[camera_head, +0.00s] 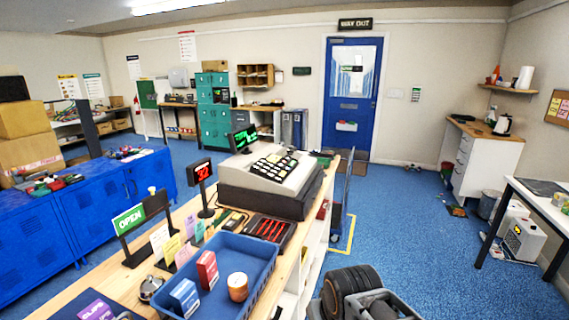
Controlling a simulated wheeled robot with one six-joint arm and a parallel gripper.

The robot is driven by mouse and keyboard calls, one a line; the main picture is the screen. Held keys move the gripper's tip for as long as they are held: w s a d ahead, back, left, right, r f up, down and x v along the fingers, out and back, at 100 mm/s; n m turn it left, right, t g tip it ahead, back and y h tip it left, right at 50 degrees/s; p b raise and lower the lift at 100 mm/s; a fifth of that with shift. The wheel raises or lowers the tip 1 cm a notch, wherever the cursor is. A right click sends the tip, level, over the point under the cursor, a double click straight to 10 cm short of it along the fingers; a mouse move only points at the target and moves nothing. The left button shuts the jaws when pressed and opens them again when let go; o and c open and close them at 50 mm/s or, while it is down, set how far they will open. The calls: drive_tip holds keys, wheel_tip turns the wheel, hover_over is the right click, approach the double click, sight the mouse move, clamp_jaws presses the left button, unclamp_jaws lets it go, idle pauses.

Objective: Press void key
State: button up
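A grey cash register (268,180) with a dark base stands on the wooden counter (118,282). Its sloped keypad (275,163) carries several dark and light keys. The key labels are too small to read, so I cannot tell which one is the void key. A black screen with green digits (243,138) rises behind the register. Black and grey parts of my own arm show at the bottom edge, right of the counter and apart from the register. I cannot make out my gripper's fingers in this view.
A blue tray (262,262) with small boxes and a round tub lies on the counter's near part. A red number display (199,172), an OPEN sign (129,220) and a black tray with red items (262,229) stand near the register.

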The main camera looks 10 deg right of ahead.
clamp_jaws()
idle(1.5)
